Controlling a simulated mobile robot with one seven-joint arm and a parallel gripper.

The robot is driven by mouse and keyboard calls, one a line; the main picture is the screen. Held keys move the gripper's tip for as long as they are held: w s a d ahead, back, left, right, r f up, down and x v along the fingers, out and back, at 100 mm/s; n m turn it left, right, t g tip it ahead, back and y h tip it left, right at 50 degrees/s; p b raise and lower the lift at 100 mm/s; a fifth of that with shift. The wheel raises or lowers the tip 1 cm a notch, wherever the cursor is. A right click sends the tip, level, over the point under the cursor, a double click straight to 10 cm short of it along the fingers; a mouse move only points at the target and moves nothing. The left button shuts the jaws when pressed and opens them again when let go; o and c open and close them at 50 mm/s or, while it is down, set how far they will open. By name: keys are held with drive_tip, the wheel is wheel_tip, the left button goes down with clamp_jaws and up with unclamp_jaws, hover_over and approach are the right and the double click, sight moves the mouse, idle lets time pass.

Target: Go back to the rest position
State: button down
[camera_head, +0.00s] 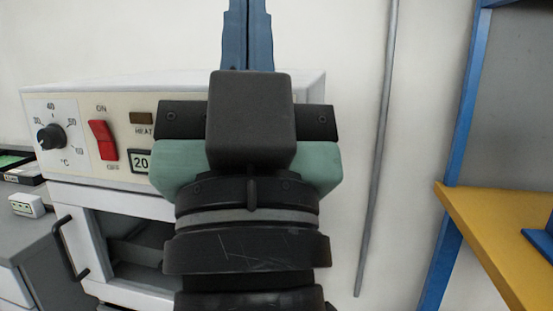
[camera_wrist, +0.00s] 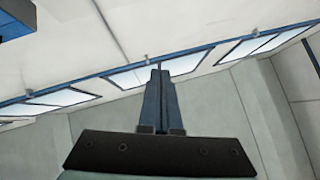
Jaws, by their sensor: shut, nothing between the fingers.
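My gripper (camera_head: 248,8) stands upright in the middle of the head view, its blue fingers pointing up past the top edge of the picture. The fingers lie together with nothing between them. In the wrist view my gripper (camera_wrist: 160,72) also shows shut and empty, with the ceiling and upper walls behind it. My wrist hides part of the oven behind it in the head view.
A white oven (camera_head: 80,178) with a dial, a red switch and a display reading 20 stands behind my arm. A grey pole (camera_head: 377,150) leans on the wall. A yellow shelf (camera_head: 495,240) on a blue frame (camera_head: 457,130) is at the right.

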wheel_tip(320, 180, up, 35)
drive_tip(key=s+d+h+p, duration=0.1)
drive_tip(key=d+h+p, duration=0.1)
drive_tip(key=p, duration=3.3)
drive_tip(key=shift+s, duration=0.3)
